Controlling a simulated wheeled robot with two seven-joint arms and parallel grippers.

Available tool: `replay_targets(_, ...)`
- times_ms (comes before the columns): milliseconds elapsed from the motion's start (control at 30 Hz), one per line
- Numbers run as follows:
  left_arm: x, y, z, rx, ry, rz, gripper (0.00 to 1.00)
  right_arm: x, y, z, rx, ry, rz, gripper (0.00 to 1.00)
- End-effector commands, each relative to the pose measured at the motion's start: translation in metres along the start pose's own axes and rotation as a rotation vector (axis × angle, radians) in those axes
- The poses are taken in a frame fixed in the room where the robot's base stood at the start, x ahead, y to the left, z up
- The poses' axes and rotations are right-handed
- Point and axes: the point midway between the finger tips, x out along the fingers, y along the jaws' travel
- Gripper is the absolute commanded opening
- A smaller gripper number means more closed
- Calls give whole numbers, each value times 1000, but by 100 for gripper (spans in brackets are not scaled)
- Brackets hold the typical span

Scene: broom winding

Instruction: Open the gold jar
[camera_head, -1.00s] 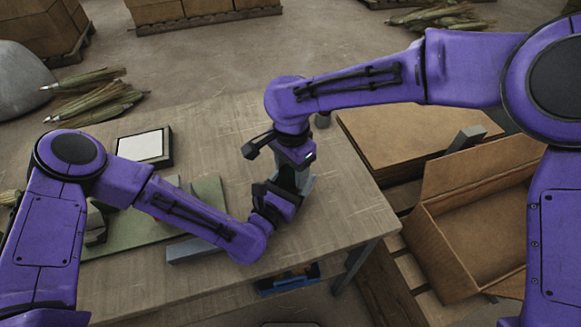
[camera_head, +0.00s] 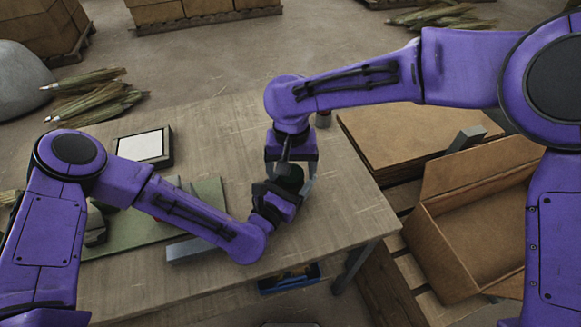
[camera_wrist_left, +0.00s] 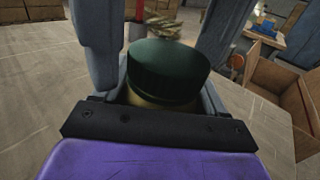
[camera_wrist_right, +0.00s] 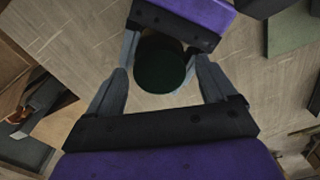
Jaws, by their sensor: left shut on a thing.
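The jar's dark green lid (camera_head: 290,177) shows above the table between my two grippers. In the left wrist view a strip of the gold jar (camera_wrist_left: 150,99) shows under the lid (camera_wrist_left: 168,70). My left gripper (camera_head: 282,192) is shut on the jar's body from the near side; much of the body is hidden. My right gripper (camera_wrist_right: 163,68) comes down from above. Its fingers stand apart on either side of the lid, with visible gaps in the right wrist view. The lid sits on the jar.
A green mat (camera_head: 207,191), a grey block (camera_head: 188,250) and a dark tray with a white top (camera_head: 143,148) are on the table's left. An open cardboard box (camera_head: 470,255) is at right. The table's right front (camera_head: 345,215) is clear.

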Motion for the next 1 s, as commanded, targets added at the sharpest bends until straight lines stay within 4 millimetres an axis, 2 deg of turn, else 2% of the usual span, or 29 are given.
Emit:
replay_targets(133, 0, 0, -1, 0, 1, 0, 0, -2, 0, 0, 1, 1, 0, 85)
replay_targets(333, 0, 0, -1, 0, 1, 0, 0, -33, 0, -1, 2, 4, 0, 85)
replay_targets(433, 0, 0, -1, 0, 1, 0, 0, -43, 0, 0, 1, 1, 0, 85)
replay_targets(533, 0, 0, -1, 0, 1, 0, 0, -47, 0, 0, 17, 0, 1, 81)
replay_targets(833, 0, 0, -1, 0, 1, 0, 0, -76, 0, 0, 435, -2, 1, 81)
replay_targets(933, 0, 0, -1, 0, 1, 0, 0, -75, 0, 0, 496, -3, 2, 81)
replay_targets(1000, 0, 0, -1, 0, 1, 0, 0, -66, 1, 1, 502, -5, 4, 81)
